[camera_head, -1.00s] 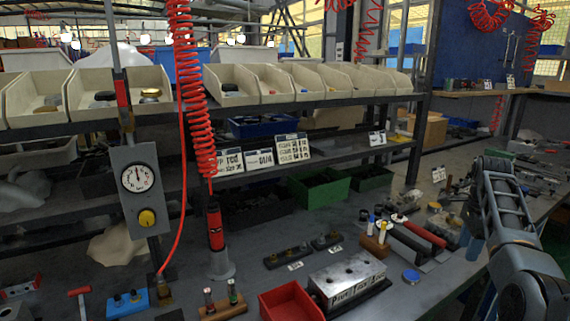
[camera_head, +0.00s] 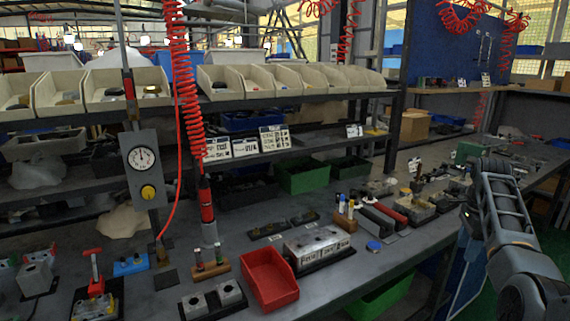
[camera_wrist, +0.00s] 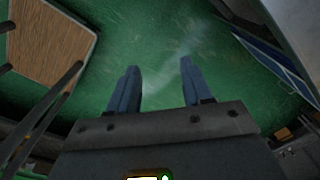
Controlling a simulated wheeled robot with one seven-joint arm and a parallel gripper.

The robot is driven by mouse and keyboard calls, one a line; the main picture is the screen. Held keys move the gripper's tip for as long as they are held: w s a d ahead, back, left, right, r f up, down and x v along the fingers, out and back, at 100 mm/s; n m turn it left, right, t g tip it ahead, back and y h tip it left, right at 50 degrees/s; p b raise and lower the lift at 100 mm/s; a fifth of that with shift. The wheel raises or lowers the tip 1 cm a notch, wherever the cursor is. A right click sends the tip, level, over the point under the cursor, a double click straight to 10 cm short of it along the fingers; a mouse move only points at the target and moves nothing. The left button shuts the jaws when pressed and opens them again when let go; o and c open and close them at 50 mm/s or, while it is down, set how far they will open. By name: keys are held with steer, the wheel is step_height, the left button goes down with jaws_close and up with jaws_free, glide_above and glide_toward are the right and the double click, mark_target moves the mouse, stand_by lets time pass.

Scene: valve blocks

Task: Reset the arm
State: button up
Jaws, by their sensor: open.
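My gripper (camera_wrist: 158,88) shows in the wrist view with its two blue fingers wide apart and nothing between them. It is over the green floor (camera_wrist: 160,50). In the head view my arm stands at the right, off the workbench's right front edge. The gripper itself cannot be made out in the head view.
Shelves with beige bins (camera_head: 240,82) stand behind. In the wrist view a wooden panel (camera_wrist: 50,40) lies upper left.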

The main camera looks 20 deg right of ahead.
steer(key=s+a+f+n+t+h, duration=0.1)
steer(key=a+f+n, duration=0.2)
steer(key=a+f, duration=0.45)
steer(key=s+a+f+n+t+h, duration=0.1)
steer(key=a+f+n+h, duration=0.3)
steer(key=f, duration=0.7)
steer(key=s+a+f+n+t+y, duration=0.1)
steer(key=s+a+f+n+t, duration=0.15)
steer(key=s+a, duration=0.45)
steer(key=s+a+f+n+t, duration=0.2)
steer(key=s+a+f+n, duration=0.15)
steer(key=a, duration=0.65)
steer(key=s+a+r+n+t+y, duration=0.1)
steer(key=s+a+r+n+t, duration=0.3)
steer(key=s+a+r+n, duration=0.65)
steer(key=s+a+r+n+t+y, duration=0.1)
steer(key=s+a+r, duration=0.3)
steer(key=r, duration=0.5)
steer(key=s+a+r+n+t+y, duration=0.1)
steer(key=s+a+r+t+y, duration=0.1)
steer(key=s+a+r, duration=0.3)
steer(key=s+r+t, duration=0.1)
steer(key=s+r, duration=0.3)
